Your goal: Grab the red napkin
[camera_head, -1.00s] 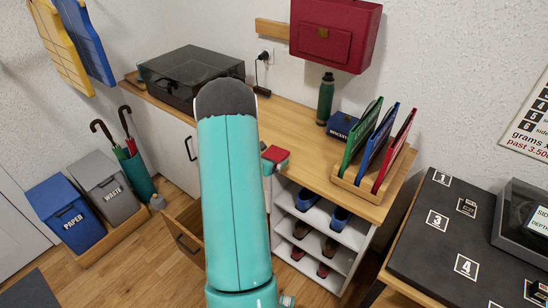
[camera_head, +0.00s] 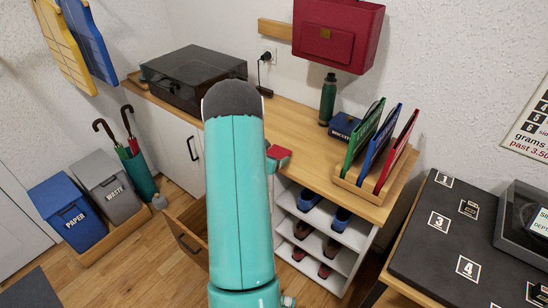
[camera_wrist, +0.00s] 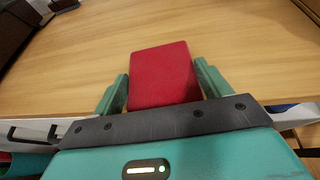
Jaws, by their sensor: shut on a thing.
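The red napkin (camera_wrist: 165,72) is a flat, folded rectangle between the two green fingers of my gripper (camera_wrist: 163,76) in the wrist view. The fingers sit close against its left and right edges, and the gripper is shut on it. Its far end extends beyond the fingertips over the wooden counter. In the head view the napkin (camera_head: 278,151) shows as a small red patch at the counter's front edge, just right of my arm. My arm hides most of the gripper there.
The wooden counter (camera_head: 315,150) holds a dark-lidded box (camera_head: 190,75), a green bottle (camera_head: 327,98) and a rack of coloured folders (camera_head: 377,150). Shoe shelves (camera_head: 325,235) stand below. An open drawer (camera_head: 183,240) juts out left of my arm.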

